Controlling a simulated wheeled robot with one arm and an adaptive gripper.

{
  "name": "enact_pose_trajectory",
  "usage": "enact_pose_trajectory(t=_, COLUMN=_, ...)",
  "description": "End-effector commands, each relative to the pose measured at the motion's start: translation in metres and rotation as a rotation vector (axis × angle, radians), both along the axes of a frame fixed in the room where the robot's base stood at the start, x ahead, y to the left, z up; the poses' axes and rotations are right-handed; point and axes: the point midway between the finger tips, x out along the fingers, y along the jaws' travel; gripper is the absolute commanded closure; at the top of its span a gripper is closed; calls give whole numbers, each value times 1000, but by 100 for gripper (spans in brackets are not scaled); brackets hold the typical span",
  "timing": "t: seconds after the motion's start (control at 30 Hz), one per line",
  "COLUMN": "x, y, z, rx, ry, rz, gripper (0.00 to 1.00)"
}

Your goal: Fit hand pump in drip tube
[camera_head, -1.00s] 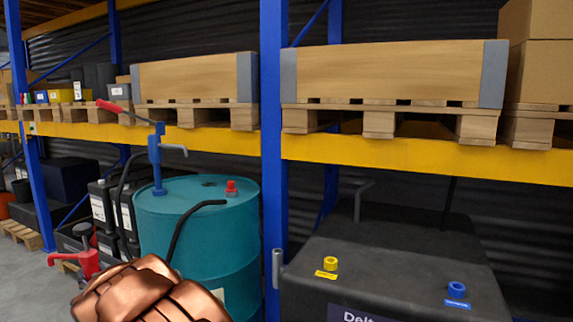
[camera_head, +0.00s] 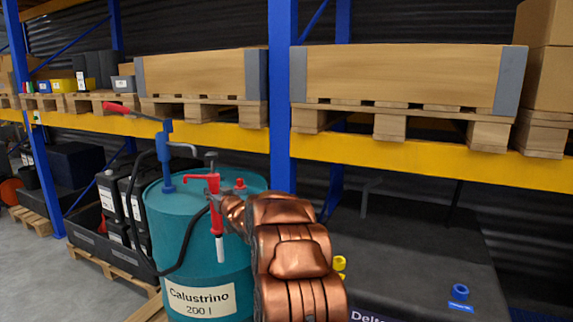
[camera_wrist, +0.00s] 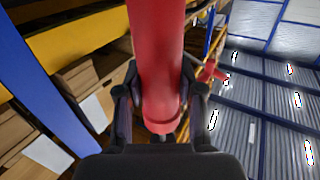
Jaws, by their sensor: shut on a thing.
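The red hand pump (camera_head: 216,205) has a grey T-shaped top and a pale lower end. It hangs roughly upright in the air in front of the teal drum in the head view. My gripper (camera_head: 226,206) is shut on its red body from the right. The wrist view also shows the red pump body (camera_wrist: 157,60) between the fingers of my gripper (camera_wrist: 158,98). I see no drip tube clearly now; the upright grey tube beside the black tank in the earlier view is hidden behind my arm.
A teal drum (camera_head: 255,275) carries a blue crank pump (camera_head: 166,155) with a black hose (camera_head: 185,245). Blue rack posts (camera_head: 282,120) stand behind. A black tank (camera_head: 420,245) with yellow and blue caps is at right. Loaded pallets fill the shelf above.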

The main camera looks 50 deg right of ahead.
Motion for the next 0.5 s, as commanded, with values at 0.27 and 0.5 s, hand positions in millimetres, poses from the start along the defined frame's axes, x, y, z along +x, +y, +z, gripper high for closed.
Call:
enact_pose_trajectory(t=0.27, x=-45, y=-123, z=33, rx=-3, ry=-6, rz=-128, gripper=100)
enact_pose_trajectory(t=0.5, x=-88, y=-199, z=42, rx=-1, ry=-3, rz=-220, gripper=100)
